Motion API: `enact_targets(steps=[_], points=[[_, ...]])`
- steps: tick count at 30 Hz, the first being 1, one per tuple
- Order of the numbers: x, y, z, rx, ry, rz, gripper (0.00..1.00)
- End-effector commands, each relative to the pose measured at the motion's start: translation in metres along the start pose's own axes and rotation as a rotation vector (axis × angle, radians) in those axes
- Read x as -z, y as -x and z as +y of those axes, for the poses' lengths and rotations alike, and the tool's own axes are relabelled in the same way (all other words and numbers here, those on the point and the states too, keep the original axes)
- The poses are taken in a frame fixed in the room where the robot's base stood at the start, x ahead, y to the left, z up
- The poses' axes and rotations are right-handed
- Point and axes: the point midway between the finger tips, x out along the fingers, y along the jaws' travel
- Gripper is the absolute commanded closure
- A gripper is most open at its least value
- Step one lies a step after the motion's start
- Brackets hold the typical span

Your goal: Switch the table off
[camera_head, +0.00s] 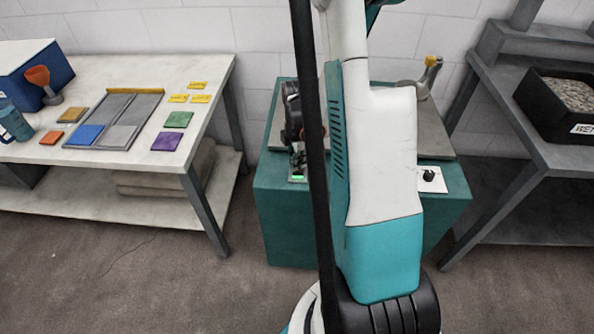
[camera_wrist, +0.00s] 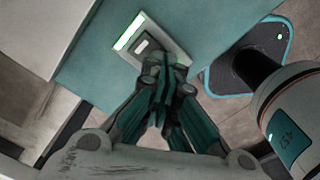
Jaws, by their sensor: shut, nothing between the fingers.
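The teal table (camera_head: 285,215) stands in the middle of the head view, partly hidden behind my arm. A small switch plate with a lit green strip (camera_head: 298,178) is at its left front edge. In the wrist view the switch plate (camera_wrist: 178,53) shows a bright green strip and a dark-framed rocker switch (camera_wrist: 146,48) with a pale middle. My gripper (camera_wrist: 170,65) is shut and empty, its tips over or beside the plate's lower right part; I cannot tell whether they touch. In the head view my gripper (camera_head: 296,145) is dark and points down above the plate.
A white plate with a black knob (camera_head: 429,175) is at the teal table's right front. A yellow-topped fixture (camera_head: 431,70) stands behind it. A pale bench (camera_head: 190,75) with coloured tiles is left; a grey bench (camera_head: 510,85) with a gravel bin (camera_head: 555,125) is right.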

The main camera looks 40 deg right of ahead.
Motion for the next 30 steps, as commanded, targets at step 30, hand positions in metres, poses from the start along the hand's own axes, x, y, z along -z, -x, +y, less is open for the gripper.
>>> enact_targets(steps=[30], points=[[0.0,-0.014,0.0,0.0,0.0,0.0,1.0]])
